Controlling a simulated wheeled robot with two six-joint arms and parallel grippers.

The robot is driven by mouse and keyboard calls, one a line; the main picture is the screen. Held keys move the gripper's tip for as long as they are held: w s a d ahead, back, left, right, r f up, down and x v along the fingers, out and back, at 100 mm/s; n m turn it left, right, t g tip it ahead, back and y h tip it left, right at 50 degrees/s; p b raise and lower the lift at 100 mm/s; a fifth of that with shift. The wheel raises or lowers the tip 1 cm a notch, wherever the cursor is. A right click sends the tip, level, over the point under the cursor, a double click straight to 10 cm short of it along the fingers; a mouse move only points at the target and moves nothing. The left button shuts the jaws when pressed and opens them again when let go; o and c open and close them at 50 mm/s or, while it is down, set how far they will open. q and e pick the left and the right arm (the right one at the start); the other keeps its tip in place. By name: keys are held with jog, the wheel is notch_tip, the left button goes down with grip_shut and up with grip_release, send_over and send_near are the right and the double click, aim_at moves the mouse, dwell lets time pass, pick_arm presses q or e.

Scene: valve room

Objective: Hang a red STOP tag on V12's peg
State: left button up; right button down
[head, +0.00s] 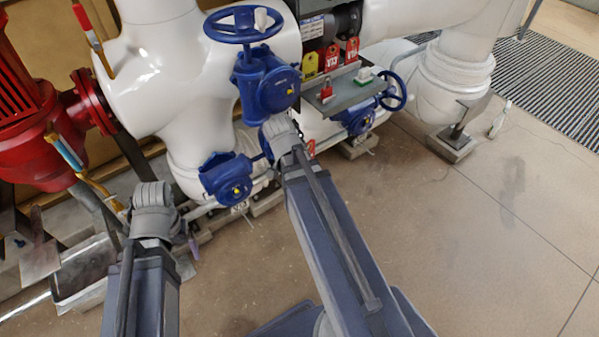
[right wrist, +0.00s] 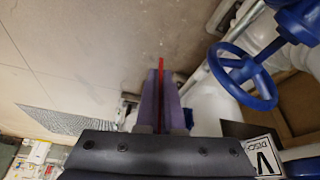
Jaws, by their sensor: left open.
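In the right wrist view my right gripper (right wrist: 160,98) is shut on a thin red tag (right wrist: 161,65), seen edge-on and poking past the fingertips. In the head view my right gripper is mostly hidden behind its wrist, near the blue valves; a bit of red shows there. My left gripper (head: 190,241) is open, mostly hidden behind its wrist, at the lower left. Other red tags (head: 332,57) and a yellow tag (head: 310,66) hang on the tag board. I cannot make out V12's peg.
Blue handwheels (head: 243,26) (right wrist: 243,78) and a lower blue valve (head: 227,178) crowd the white pipes. A red pump (head: 40,150) stands left.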

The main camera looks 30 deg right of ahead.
jog(key=shift+s+d+f, duration=0.1)
jog(key=shift+d, duration=0.25)
jog(key=w, duration=0.5)
jog(key=shift+w+a+f, duration=0.25)
jog(key=shift+w, duration=0.05)
dwell(0.3)
jog(key=shift+w+a, duration=0.1)
jog(key=shift+w, duration=0.55)
dwell(0.8)
jog(key=shift+w, duration=0.4)
jog(key=shift+w, duration=0.25)
dwell(0.4)
jog(key=shift+w+a, duration=0.1)
jog(key=shift+w, duration=0.6)
